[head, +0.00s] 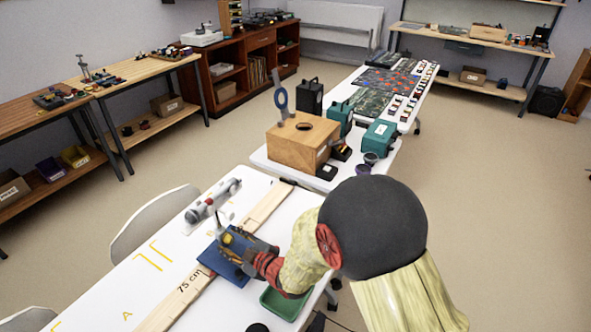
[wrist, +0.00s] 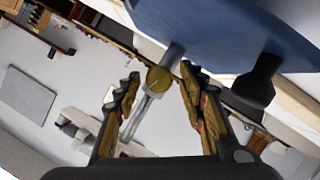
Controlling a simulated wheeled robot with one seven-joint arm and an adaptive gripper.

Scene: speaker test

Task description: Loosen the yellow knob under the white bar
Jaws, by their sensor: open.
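In the wrist view a round yellow knob (wrist: 159,79) sits between the tips of my gripper (wrist: 160,74), with a gap visible on each side. My gripper is open. A grey metal rod (wrist: 147,107) runs by the knob, and a short grey stem meets it from the blue plate (wrist: 225,30) above. In the head view my gripper (head: 238,243) is at the blue plate (head: 228,268) on the white table, and the knob cannot be made out there. I cannot clearly pick out a white bar above the knob.
A black knob-like part (wrist: 257,82) hangs from the blue plate, right of my gripper. A wooden strip marked 75 cm (head: 185,288) lies along the table. A grey-white device (head: 212,203) stands behind, and a green tray (head: 283,303) is at the near edge.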

